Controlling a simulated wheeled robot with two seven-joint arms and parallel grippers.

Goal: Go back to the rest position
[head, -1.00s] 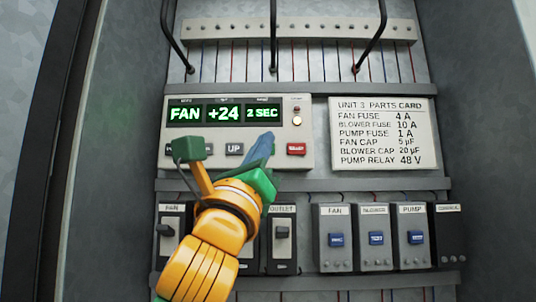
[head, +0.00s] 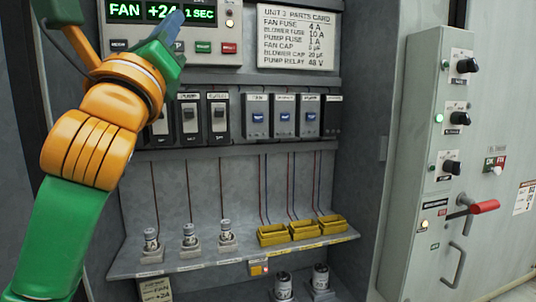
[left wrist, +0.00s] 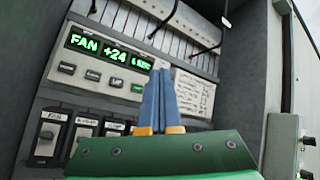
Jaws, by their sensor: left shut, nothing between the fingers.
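My left gripper (head: 172,30) comes in from the left in the head view. Its blue fingers are together and empty, in front of the display panel (head: 198,50). In the left wrist view the fingers (left wrist: 160,95) also show closed, with nothing between them. The panel's lit display reads FAN, +24 and, in the head view, 1 SEC. Part of the panel's button row is hidden behind the gripper. I cannot tell from the views whether the fingers touch the panel. My right gripper is in neither view.
The cabinet holds a parts card (head: 297,38), breakers (head: 190,118), blue-button relays (head: 283,118) and a shelf (head: 200,262) with fuses and yellow sockets (head: 304,230). At right, a side panel (head: 425,120) carries knobs and a red-handled lever (head: 484,207) that sticks out.

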